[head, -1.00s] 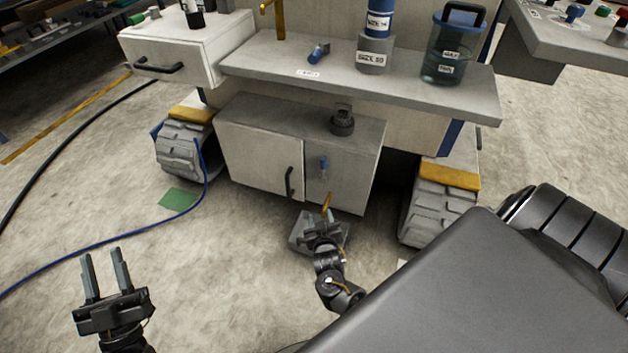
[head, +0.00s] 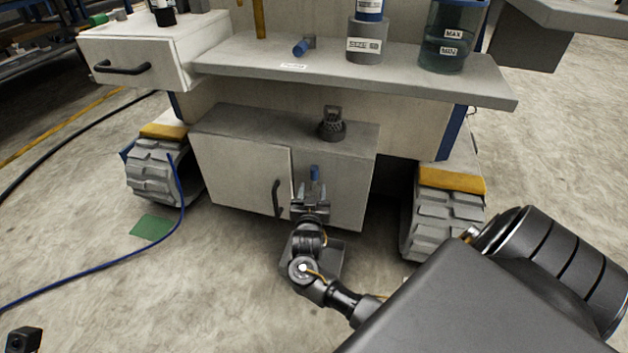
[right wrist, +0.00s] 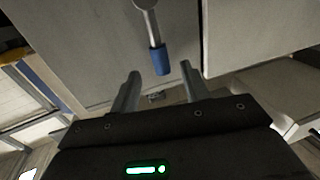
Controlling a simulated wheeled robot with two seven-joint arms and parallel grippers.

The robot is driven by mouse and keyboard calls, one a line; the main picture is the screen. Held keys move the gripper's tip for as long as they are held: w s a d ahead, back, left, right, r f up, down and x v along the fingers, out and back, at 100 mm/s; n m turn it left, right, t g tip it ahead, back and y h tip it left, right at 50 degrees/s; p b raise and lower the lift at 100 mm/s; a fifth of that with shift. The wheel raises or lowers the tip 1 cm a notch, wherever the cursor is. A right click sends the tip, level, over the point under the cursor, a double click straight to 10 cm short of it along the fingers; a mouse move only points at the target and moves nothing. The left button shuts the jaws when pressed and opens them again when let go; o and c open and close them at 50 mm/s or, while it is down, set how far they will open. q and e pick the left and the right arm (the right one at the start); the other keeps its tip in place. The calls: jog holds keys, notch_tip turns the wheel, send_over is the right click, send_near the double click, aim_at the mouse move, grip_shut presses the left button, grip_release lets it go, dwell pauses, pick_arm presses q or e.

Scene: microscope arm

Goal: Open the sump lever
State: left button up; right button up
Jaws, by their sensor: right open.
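The sump lever (head: 315,173) has a blue grip and sits on the right part of the low cabinet's front. In the right wrist view the lever (right wrist: 160,60) hangs from a metal stem, its blue end pointing towards my jaws. My right gripper (head: 311,190) is open and empty just in front of the cabinet, below the lever. In the right wrist view the gripper's fingertips (right wrist: 160,71) stand either side of the blue end; I cannot tell whether they touch it. My left gripper's fingers are out of view; only a dark piece of that arm shows at the lower left.
The low cabinet (head: 240,165) has a black door handle (head: 277,198) close left of my gripper. A dark knobbed cap (head: 332,126) stands on top. A grey tray (head: 328,258) lies on the floor under my wrist. Tracks (head: 440,215) flank the cabinet. A shelf (head: 400,82) overhangs above.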

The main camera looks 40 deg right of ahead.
aim_at(314, 177)
jog(key=b+x, duration=0.1)
jog(key=x, duration=0.4)
jog(key=shift+w+d+b, duration=0.25)
jog(key=shift+b, duration=0.15)
jog(key=shift+c, duration=0.4)
grip_shut()
